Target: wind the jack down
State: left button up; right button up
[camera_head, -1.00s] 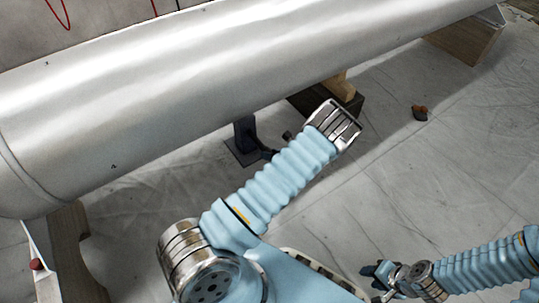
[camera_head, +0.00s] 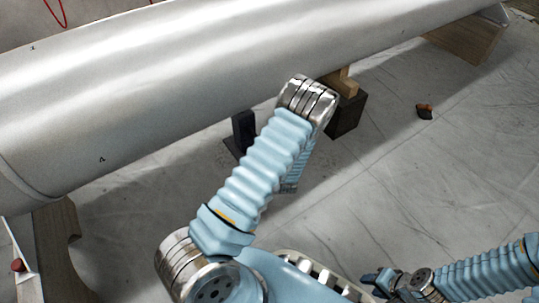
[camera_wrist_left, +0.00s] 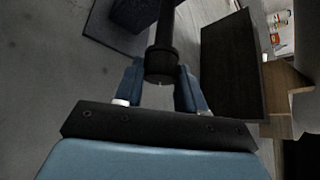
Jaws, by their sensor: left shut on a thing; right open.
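The dark jack (camera_head: 243,128) stands upright on a flat base under the big silver cylinder (camera_head: 130,95). My left arm covers part of the jack and hides my left gripper in the head view. In the left wrist view, my left gripper (camera_wrist_left: 157,88) has its blue fingers either side of the black jack handle (camera_wrist_left: 161,55), shut on its round end. The jack's dark body and base plate (camera_wrist_left: 105,30) show beyond it. My right gripper (camera_head: 376,280) is open and empty at the lower right of the head view, apart from the jack.
A dark block with wood on top (camera_head: 346,113) stands just right of the jack, and shows close beside my left gripper in the wrist view. Wooden cradles support the cylinder at left (camera_head: 56,235) and far right (camera_head: 470,42).

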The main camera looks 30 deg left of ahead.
pick_arm(q)
jog(key=o, duration=0.9)
jog(key=shift+s+a, duration=0.1)
jog(key=shift+a, duration=0.2)
jog(key=shift+c, duration=0.2)
jog(key=shift+r, duration=0.1)
jog(key=shift+o, duration=0.7)
jog(key=m+g+p, duration=0.1)
jog(key=g+p, duration=0.1)
jog(key=p, duration=0.1)
jog(key=m+g+p, duration=0.1)
jog(key=shift+w+d+r+m+y+p, duration=0.2)
jog(key=shift+w+m+y+p, duration=0.1)
jog(key=shift+y, duration=0.1)
jog(key=m+g+y, duration=0.2)
jog(key=m+g, duration=0.2)
jog(key=g, duration=0.1)
jog(key=shift+w+d+f+m+y, duration=0.2)
jog(key=shift+w+f+m+y, duration=0.05)
jog(key=shift+f+m+y, duration=0.15)
